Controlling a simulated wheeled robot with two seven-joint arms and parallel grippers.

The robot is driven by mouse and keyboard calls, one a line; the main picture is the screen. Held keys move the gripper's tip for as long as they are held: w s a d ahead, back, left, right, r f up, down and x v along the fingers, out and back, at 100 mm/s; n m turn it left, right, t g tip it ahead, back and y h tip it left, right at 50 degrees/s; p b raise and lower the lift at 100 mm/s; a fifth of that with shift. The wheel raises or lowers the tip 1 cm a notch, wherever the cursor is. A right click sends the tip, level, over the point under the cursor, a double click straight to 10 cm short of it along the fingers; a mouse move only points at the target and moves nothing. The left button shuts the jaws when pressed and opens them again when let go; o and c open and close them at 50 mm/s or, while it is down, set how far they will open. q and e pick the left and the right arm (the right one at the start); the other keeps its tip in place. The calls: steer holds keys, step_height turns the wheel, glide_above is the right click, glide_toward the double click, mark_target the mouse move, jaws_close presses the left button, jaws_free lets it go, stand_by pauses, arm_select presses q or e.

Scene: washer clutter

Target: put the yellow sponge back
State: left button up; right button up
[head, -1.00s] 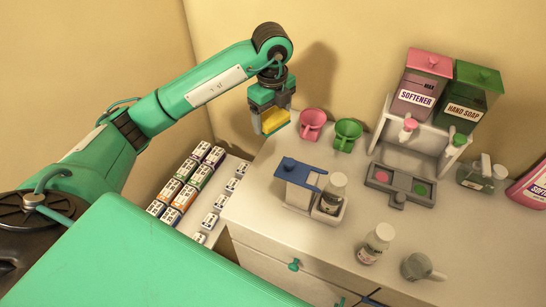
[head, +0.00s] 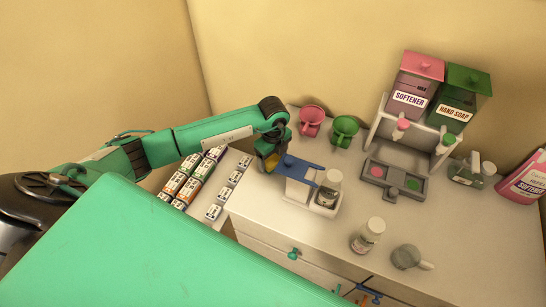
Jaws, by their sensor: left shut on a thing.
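The yellow sponge (head: 271,163) shows only as a small yellow patch in the jaws of my left gripper (head: 267,160). The gripper is shut on it and points down, low over the left end of the white counter. It is just left of the white box with the blue lid (head: 296,168), close to it; I cannot tell whether they touch. Most of the sponge is hidden by the gripper. My right gripper is not in view.
Pink (head: 312,120) and green (head: 344,130) cups stand behind the gripper. Small labelled boxes (head: 190,180) stand in rows to the left. A bottle (head: 330,188) stands beside the blue-lidded box. The dispenser stand (head: 375,130) is farther right. The front right of the counter (head: 460,240) is clear.

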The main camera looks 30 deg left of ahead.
arm_select(q)
steer(key=shift+f, duration=0.75)
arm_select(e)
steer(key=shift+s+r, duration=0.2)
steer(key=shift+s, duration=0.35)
arm_select(q)
steer(key=shift+f, duration=0.25)
steer(key=o, duration=1)
steer(key=shift+r, duration=0.1)
steer(key=shift+c, duration=0.2)
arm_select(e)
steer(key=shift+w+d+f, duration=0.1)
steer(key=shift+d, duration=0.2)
